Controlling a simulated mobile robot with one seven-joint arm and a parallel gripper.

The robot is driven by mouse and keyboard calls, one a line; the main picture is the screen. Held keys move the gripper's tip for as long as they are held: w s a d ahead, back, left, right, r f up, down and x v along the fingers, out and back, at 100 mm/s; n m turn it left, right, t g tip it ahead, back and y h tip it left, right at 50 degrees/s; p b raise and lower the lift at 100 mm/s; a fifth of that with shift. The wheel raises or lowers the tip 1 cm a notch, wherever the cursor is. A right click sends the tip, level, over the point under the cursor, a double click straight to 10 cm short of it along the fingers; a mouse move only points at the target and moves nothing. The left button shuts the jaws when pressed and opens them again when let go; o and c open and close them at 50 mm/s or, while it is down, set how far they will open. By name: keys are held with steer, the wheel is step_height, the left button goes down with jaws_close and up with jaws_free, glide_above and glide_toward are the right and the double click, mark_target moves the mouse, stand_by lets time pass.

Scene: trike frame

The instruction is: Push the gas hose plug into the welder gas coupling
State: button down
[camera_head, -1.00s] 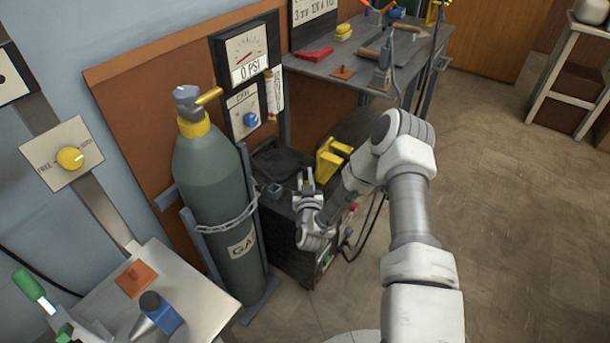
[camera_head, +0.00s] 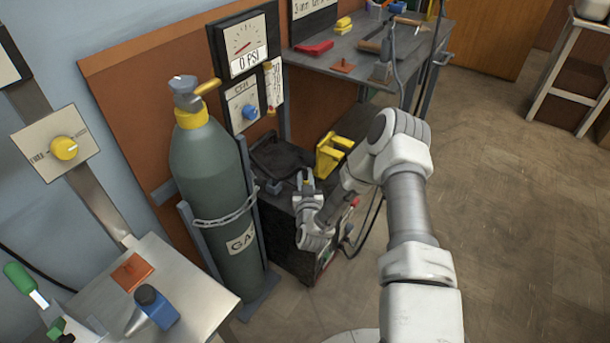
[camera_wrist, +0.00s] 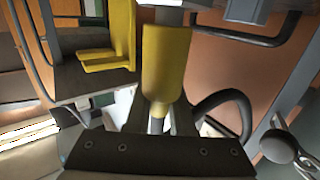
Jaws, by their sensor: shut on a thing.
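My gripper (camera_head: 307,184) is over the top of the dark welder (camera_head: 292,240), right of the gas cylinder. In the wrist view its fingers are shut on a yellow gas hose plug (camera_wrist: 164,65). The plug's grey metal tip (camera_wrist: 162,16) points to the top of the picture and runs out of view. A black hose (camera_wrist: 228,98) curves beside the plug. A small blue-grey block (camera_head: 275,187) sits on the welder just left of my gripper; I cannot tell if it is the coupling. No contact between plug and coupling can be made out.
The grey-green gas cylinder (camera_head: 215,170) stands chained at the left. A yellow bracket (camera_head: 331,155) is close behind my gripper and also shows in the wrist view (camera_wrist: 118,40). A workbench (camera_head: 370,58) stands behind.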

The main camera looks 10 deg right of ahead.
steer(key=shift+f, duration=0.4)
steer(key=c, duration=0.7)
jaws_free()
steer(key=shift+s, duration=0.1)
steer(key=s+a+p, duration=0.2)
steer(key=s, duration=1.5)
steer(key=shift+r, duration=0.4)
steer(key=shift+a, duration=0.1)
